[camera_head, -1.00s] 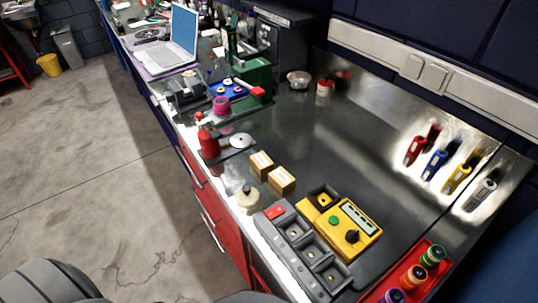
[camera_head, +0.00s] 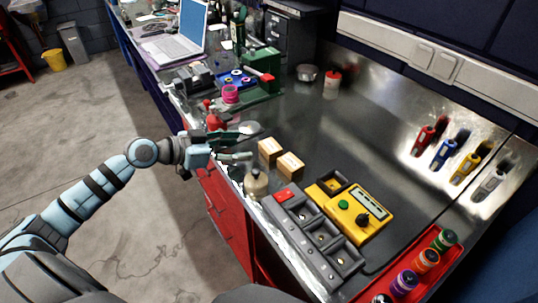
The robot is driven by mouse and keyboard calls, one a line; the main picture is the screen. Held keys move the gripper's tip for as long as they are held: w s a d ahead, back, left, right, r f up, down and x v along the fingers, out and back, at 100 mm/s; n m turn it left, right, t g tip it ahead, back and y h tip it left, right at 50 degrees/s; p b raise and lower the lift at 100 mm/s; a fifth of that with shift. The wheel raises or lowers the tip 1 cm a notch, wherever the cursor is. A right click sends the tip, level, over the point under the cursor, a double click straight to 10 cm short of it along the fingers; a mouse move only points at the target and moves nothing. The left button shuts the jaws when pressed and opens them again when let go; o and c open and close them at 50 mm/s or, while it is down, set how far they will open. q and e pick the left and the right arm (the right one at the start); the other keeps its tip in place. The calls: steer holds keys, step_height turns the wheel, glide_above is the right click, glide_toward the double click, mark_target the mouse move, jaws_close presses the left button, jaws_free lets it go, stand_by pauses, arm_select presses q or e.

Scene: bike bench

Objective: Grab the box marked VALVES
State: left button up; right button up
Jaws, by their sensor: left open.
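Two small cardboard boxes stand side by side on the metal bench: one box (camera_head: 270,151) at the left and back, the other box (camera_head: 290,165) just right and nearer. Their labels are too small to read, so I cannot tell which is marked VALVES. My left gripper (camera_head: 250,146) is open and empty. Its fingers point right over the bench's front edge, just left of the left box. I cannot tell whether a fingertip touches it. My right gripper is not in view.
A cream bottle (camera_head: 257,182) stands close below the left gripper. A red can (camera_head: 214,121) is behind it, partly hidden. The bench (camera_head: 330,130) behind the boxes is clear.

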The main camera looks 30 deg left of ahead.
mark_target(271, 145)
arm_select(q)
steer(key=x, duration=1)
steer(key=shift+w+d+p, duration=0.15)
steer(key=shift+d+p, duration=0.15)
steer(key=shift+p, duration=0.05)
steer(key=shift+a+r, duration=0.1)
steer(key=c, duration=0.8)
steer(key=shift+c, duration=0.2)
